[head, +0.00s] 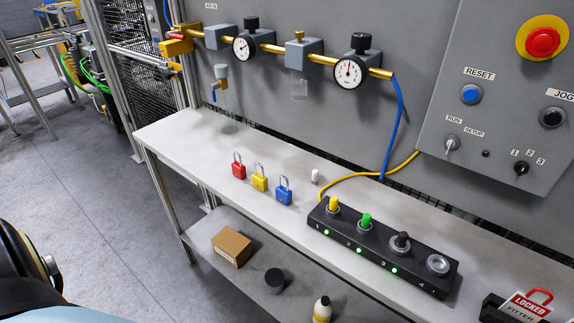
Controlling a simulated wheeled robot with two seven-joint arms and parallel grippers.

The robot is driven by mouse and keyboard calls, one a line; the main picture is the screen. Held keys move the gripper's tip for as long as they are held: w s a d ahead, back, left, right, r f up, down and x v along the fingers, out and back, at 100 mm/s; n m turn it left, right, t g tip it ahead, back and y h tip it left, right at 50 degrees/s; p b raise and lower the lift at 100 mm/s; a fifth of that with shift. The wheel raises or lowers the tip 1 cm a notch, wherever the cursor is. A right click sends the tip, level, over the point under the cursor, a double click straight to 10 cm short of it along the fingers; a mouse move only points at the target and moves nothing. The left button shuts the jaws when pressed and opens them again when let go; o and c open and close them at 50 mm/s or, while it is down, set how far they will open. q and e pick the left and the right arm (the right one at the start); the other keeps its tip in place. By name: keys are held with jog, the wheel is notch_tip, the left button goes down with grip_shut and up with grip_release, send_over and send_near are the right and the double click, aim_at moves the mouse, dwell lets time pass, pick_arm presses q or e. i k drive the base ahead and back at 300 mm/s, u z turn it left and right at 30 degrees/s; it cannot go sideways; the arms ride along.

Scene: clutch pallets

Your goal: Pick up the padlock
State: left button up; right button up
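Three padlocks stand upright in a row on the grey bench: a red padlock (238,170), a yellow padlock (260,182) and a blue padlock (284,194). Their shackles point up. At the lower right, a red hasp or padlock with a tag reading LOCKED FITTER (527,306) sits in a dark holder, cut off by the picture's edge. Neither of my grippers shows. A dark rounded part at the lower left looks like my own body.
The bench top (180,128) is clear left of the padlocks. A small white piece (315,176) stands behind them. A black block (400,257) with numbered sockets lies to the right, with a yellow cable. The lower shelf holds a cardboard box (231,247). Gauges and a control panel (495,75) rise behind.

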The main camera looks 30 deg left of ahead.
aim_at(283, 195)
jog(key=u, duration=1.1)
